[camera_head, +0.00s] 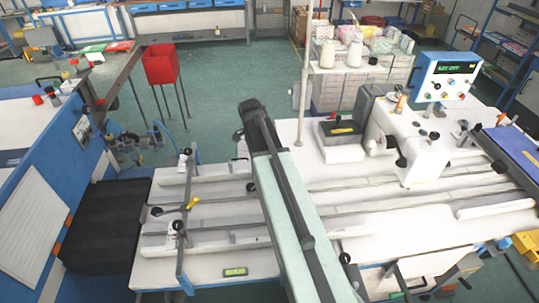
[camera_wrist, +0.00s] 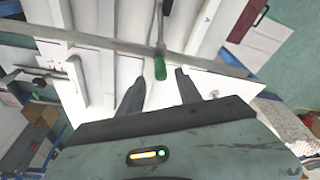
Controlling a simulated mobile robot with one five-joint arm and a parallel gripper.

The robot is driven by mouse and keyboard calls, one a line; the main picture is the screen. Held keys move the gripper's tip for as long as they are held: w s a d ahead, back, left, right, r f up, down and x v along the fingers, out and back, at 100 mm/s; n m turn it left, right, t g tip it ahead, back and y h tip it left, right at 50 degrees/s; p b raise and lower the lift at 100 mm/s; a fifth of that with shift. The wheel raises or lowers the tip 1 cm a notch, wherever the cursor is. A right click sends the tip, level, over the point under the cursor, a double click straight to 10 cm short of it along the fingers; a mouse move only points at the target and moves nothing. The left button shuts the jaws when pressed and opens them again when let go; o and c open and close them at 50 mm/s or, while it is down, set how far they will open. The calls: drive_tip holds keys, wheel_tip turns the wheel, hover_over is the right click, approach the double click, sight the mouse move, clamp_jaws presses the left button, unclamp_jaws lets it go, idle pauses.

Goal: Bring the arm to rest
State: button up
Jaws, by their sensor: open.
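My gripper (camera_wrist: 160,88) shows in the wrist view with its two dark fingers apart and nothing between them. A green-tipped rod (camera_wrist: 159,68) is just beyond the fingertips; I cannot tell whether they touch it. In the head view my pale green arm reaches out over the white work table (camera_head: 215,212), and the gripper's fingers cannot be made out there.
A white sewing machine (camera_head: 415,150) and a blue control box (camera_head: 447,78) with a lit display stand on the table at right. A red bin (camera_head: 160,64) stands at the back left. A black box (camera_head: 100,225) sits left of the table. Green floor is open behind.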

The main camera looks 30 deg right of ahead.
drive_tip(key=p+v, duration=0.1)
drive_tip(key=v, duration=0.2)
drive_tip(key=shift+f, duration=0.1)
drive_tip(key=s+a+f+n+b, duration=0.2)
drive_tip(key=a+f+b, duration=0.3)
drive_tip(key=a, duration=0.1)
drive_tip(key=s+a+f+n+y+b, duration=0.1)
drive_tip(key=s+a+f+n+b, duration=0.1)
drive_tip(key=a+f+b, duration=0.3)
drive_tip(key=s+a+f+n+b, duration=0.2)
drive_tip(key=a+f+n+b, duration=0.2)
drive_tip(key=a, duration=0.4)
drive_tip(key=shift+s+f+y+b, duration=0.2)
drive_tip(key=shift+f+b, duration=0.15)
drive_tip(key=shift+f, duration=0.2)
drive_tip(key=shift+s+f+y+b, duration=0.1)
drive_tip(key=shift+f+y+b, duration=0.15)
drive_tip(key=shift+f, duration=0.3)
drive_tip(key=s+a+n, duration=0.1)
drive_tip(key=n, duration=0.2)
drive_tip(key=s+a+n, duration=0.1)
drive_tip(key=n, duration=0.2)
drive_tip(key=s+a+n+y, duration=0.1)
drive_tip(key=n, duration=0.2)
drive_tip(key=shift+s+r+p, duration=0.2)
drive_tip(key=shift+r+p, duration=0.15)
